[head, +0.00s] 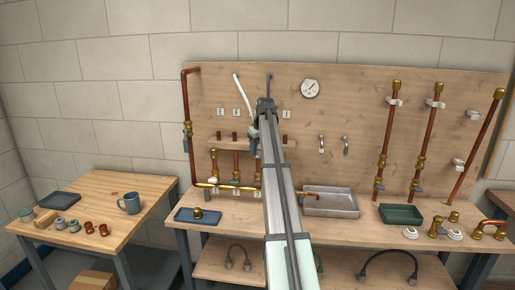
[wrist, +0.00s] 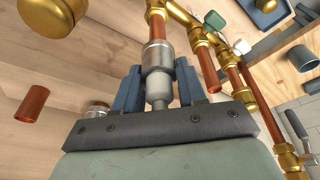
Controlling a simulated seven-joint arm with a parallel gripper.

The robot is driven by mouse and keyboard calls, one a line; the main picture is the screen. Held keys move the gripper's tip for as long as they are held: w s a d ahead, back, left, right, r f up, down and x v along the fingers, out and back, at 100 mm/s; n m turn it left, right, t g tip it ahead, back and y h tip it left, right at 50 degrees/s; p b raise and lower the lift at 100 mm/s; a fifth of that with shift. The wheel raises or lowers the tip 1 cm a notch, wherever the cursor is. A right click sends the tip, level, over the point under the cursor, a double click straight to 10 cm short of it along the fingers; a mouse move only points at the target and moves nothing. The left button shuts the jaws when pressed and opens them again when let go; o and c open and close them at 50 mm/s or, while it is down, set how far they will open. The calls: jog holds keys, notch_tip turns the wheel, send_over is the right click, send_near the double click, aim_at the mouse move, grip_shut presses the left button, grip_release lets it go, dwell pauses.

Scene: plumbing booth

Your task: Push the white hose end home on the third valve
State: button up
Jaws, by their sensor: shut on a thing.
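The white hose (head: 243,97) comes down from the upper board to my gripper. Its pale grey hose end (wrist: 158,78), with a silver collar, sits between the blue fingers of my gripper (wrist: 157,92), which are shut on it. In the wrist view, the collar meets the copper stub (wrist: 157,28) of a brass valve (wrist: 156,8) in line with it. I cannot tell how deep the stub sits. In the head view, my gripper (head: 254,145) is over the third valve (head: 257,166), partly covering it. The first valve (head: 213,166) and second valve (head: 236,166) stand to its left.
A brass manifold (head: 205,186) runs below the valves. A wooden shelf (head: 225,143) crosses behind them. A blue tray (head: 190,216) and a metal tray (head: 335,211) stand on the bench. In the wrist view, a separate copper stub (wrist: 32,103) is at left.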

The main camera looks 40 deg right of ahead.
jog(key=shift+f, duration=0.95)
jog(key=o, duration=1.1)
jog(key=shift+o, duration=0.2)
jog(key=v, duration=1.4)
jog(key=shift+w, duration=0.1)
notch_tip(320, 180, up, 6)
jog(key=shift+f, duration=0.1)
